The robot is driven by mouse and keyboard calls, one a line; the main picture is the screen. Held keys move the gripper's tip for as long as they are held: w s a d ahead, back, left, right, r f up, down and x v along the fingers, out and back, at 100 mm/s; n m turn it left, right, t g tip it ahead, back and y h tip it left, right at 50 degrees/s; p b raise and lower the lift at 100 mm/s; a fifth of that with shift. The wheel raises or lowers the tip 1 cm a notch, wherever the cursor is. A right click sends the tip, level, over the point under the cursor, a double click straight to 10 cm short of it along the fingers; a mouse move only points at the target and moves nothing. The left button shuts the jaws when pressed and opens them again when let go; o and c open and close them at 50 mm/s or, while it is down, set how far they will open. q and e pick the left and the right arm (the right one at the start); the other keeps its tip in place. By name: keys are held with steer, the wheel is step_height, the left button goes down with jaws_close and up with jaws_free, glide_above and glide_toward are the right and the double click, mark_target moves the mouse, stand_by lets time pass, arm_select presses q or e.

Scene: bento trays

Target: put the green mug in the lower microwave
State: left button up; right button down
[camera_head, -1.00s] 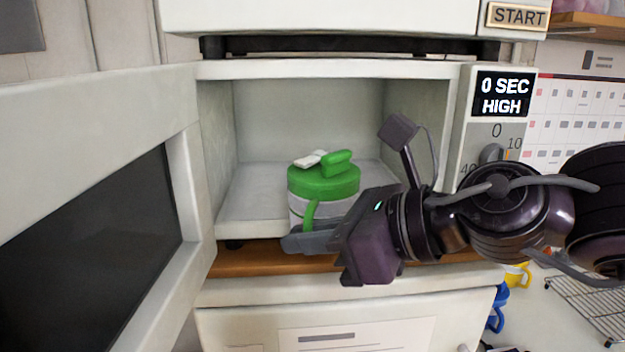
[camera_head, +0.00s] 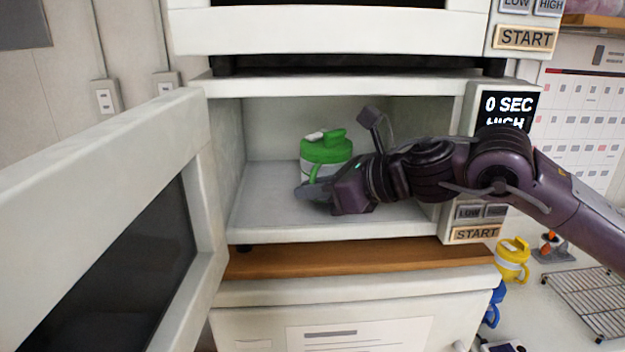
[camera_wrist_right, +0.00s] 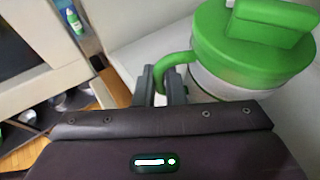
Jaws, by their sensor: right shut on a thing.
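The green mug (camera_head: 326,150) has a green lid, a pale body and a green handle. My right gripper (camera_head: 312,190) reaches in from the right and is shut on the mug's handle. The wrist view shows the gripper's fingers (camera_wrist_right: 160,84) closed on the green handle, with the mug (camera_wrist_right: 252,50) beside them. The gripper hides the lower part of the mug, so I cannot tell whether its base touches the cavity floor. My left gripper is not in view.
The lower microwave's door (camera_head: 205,170) stands wide open on the left. An upper microwave (camera_head: 330,30) sits above. A yellow mug (camera_head: 513,258), a blue mug (camera_head: 492,310) and a wire rack (camera_head: 590,295) are at the lower right. The cavity's left part is free.

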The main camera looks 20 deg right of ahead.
steer(key=w, duration=0.1)
steer(key=w+p, duration=0.1)
steer(key=shift+w+d+r, duration=0.35)
steer(key=shift+w+d, duration=0.05)
steer(key=shift+w+d+f+p, duration=0.1)
steer(key=shift+w+f+p, duration=0.15)
steer(key=shift+f, duration=0.25)
steer(key=shift+w+f+p, duration=0.15)
steer(key=shift+f+p, duration=0.1)
steer(key=shift+f, duration=0.2)
steer(key=shift+s, duration=0.1)
steer(key=shift+s, duration=0.1)
steer(key=shift+f+b, duration=0.2)
steer(key=shift+b, duration=0.15)
steer(key=c, duration=1.5)
jaws_free()
steer(key=shift+f, duration=0.1)
